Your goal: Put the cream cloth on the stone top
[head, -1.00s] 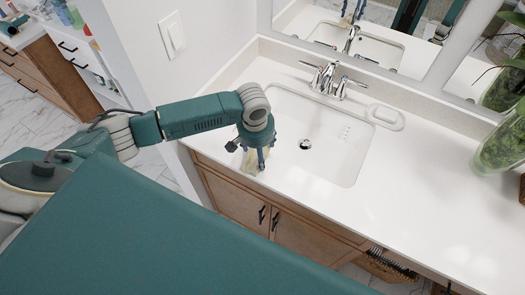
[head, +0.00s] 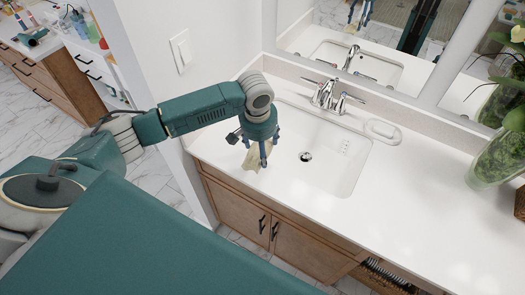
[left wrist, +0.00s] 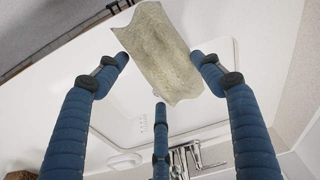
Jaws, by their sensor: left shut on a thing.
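The cream cloth (head: 251,158) hangs from my left gripper (head: 263,160), over the front left part of the sink and its front rim. In the left wrist view the cloth (left wrist: 158,55) is a thin, wavy piece among the three blue fingers of the left gripper (left wrist: 160,75), which is shut on it. The white stone top (head: 420,205) runs around the sink and to the right, with its bare stretch clear of the cloth. Whether the cloth's lower edge touches the counter cannot be told. My right gripper is not in view.
The sunken sink (head: 325,170) lies beside the left gripper, with a chrome faucet (head: 330,95) behind it. A soap dish (head: 383,130) is right of the faucet. A green glass vase (head: 495,160) stands far right. The counter between sink and vase is free.

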